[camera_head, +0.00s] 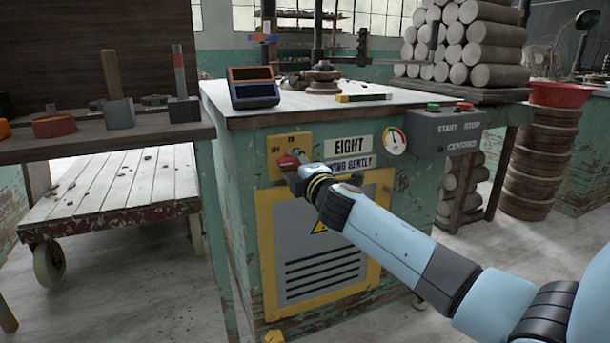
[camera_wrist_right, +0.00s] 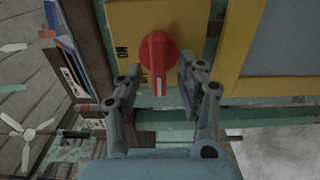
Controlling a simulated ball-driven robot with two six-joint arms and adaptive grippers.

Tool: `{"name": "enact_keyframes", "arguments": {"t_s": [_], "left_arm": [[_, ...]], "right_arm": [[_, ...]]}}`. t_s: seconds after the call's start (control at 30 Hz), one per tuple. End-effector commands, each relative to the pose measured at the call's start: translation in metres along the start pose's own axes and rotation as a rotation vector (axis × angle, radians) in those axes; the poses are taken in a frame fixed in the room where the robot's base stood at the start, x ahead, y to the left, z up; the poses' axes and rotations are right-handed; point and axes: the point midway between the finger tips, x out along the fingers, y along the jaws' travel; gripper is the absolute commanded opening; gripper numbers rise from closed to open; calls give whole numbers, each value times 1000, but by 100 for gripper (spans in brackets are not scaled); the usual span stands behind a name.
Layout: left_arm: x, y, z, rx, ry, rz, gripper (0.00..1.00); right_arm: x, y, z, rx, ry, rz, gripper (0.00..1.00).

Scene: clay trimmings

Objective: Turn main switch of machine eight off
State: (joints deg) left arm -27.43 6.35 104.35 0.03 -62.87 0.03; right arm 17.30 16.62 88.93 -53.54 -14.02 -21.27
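The main switch is a red knob (camera_head: 287,161) on a yellow plate (camera_head: 291,142) below the tabletop of machine eight, beside the "EIGHT" sign (camera_head: 349,145). In the right wrist view the red knob (camera_wrist_right: 158,60) shows a white line pointing to the lower edge of the picture. My right gripper (camera_wrist_right: 160,76) is open, with one finger on each side of the knob. A small gap shows at the left finger; contact at the right finger is unclear. My left gripper is out of view.
A grey start/stop box (camera_head: 446,130) and a round gauge (camera_head: 394,141) sit to the right of the switch. A yellow-framed vent panel (camera_head: 322,270) is below. A wooden bench (camera_head: 100,136) and a cart (camera_head: 110,190) stand at left.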

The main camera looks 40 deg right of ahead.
Motion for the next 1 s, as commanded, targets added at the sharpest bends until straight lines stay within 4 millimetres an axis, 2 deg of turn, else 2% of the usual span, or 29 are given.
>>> {"name": "enact_keyframes", "arguments": {"t_s": [0.2,0.4,0.6,1.0], "left_arm": [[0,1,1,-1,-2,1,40],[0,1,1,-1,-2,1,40],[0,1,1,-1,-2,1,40],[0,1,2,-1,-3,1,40]], "right_arm": [[-52,-2,0,-2,1,-3,38],[-86,-2,0,-3,1,-3,38],[-97,-1,0,-1,1,-2,38],[-97,-1,0,-1,0,-1,38]]}}
